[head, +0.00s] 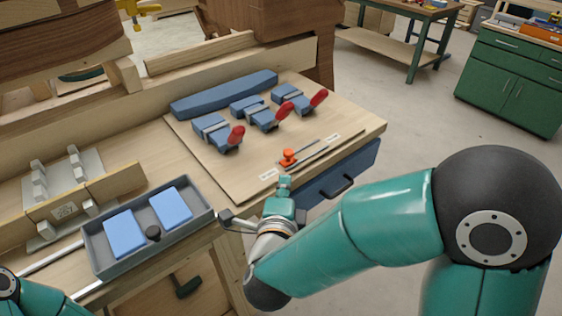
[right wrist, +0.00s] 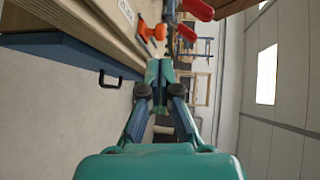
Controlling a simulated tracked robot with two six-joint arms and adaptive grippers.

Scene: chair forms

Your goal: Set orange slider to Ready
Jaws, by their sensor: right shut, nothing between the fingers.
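The orange slider (head: 289,157) sits at the near left end of a dark slot (head: 310,150) on the wooden board. A small white label (head: 268,174) lies near that end and another label (head: 333,137) near the far right end; their text is too small to read. My right gripper (head: 285,183) is shut and empty, just in front of the slider and apart from it. In the right wrist view, the slider (right wrist: 151,31) shows beyond and slightly left of the shut fingertips (right wrist: 160,68). My left gripper is not in view.
Several blue clamps with red handles (head: 285,110) stand on the board (head: 225,175) behind the slider. A blue drawer with a black handle (head: 340,186) is below the board's front edge. A grey tray (head: 100,262) with blue blocks lies left.

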